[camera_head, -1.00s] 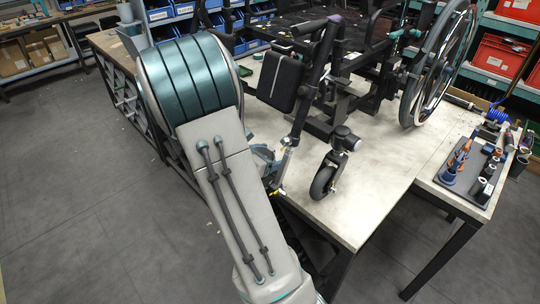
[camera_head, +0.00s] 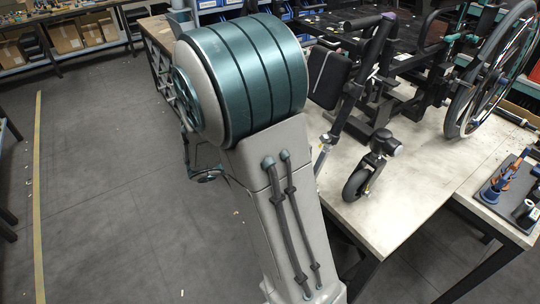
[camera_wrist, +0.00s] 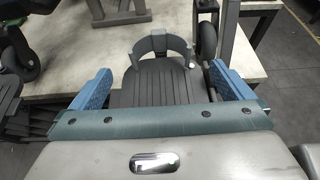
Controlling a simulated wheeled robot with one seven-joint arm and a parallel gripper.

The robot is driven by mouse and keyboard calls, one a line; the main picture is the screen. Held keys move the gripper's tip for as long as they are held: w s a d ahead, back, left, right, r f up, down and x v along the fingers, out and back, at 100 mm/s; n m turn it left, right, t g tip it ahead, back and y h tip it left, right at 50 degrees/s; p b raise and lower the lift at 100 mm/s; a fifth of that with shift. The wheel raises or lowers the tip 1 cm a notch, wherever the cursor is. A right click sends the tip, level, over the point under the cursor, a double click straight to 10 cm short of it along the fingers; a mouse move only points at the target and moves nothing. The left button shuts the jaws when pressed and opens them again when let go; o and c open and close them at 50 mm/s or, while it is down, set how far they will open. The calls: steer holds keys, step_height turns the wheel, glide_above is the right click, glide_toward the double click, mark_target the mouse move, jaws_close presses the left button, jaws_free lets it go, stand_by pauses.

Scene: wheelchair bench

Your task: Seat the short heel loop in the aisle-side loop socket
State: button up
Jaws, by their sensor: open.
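My gripper (camera_wrist: 165,92) is open in the wrist view, its two blue fingers wide apart with nothing between their tips that I can see held. Beyond and between the fingers is a dark ribbed footplate (camera_wrist: 152,85). A grey curved heel loop (camera_wrist: 160,45) stands upright in an arch at the footplate's far edge. Whether it is the short one, and how it is fixed, I cannot tell. The loop socket cannot be made out. In the head view my arm's large links hide my gripper. The wheelchair (camera_head: 425,82) stands on the bench, with its front caster (camera_head: 357,183) near the edge.
The pale bench top (camera_head: 410,200) has bare room around the caster. A dark tool tray (camera_head: 508,190) lies at the right. Open grey floor (camera_head: 110,200) lies left of my arm.

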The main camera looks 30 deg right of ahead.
steer(key=shift+v, duration=1.2)
steer(key=shift+s+m+y, duration=0.3)
steer(key=shift+s+m, duration=0.1)
steer(key=shift+s, duration=0.05)
steer(key=s+a+m+g+y, duration=0.2)
steer(key=s+a+m+y, duration=0.1)
steer(key=s+m+y, duration=0.4)
steer(key=s+a+r+m+t+y, duration=0.1)
steer(key=s+a+m+t+y, duration=0.1)
steer(key=a+m, duration=0.3)
steer(key=s+a+r+m+t+y, duration=0.2)
steer(key=s+a+m+y, duration=0.1)
steer(key=a+m+y, duration=0.1)
steer(key=shift+a+r+m, duration=0.3)
steer(key=shift+a+m, duration=0.5)
steer(key=shift+m, duration=0.2)
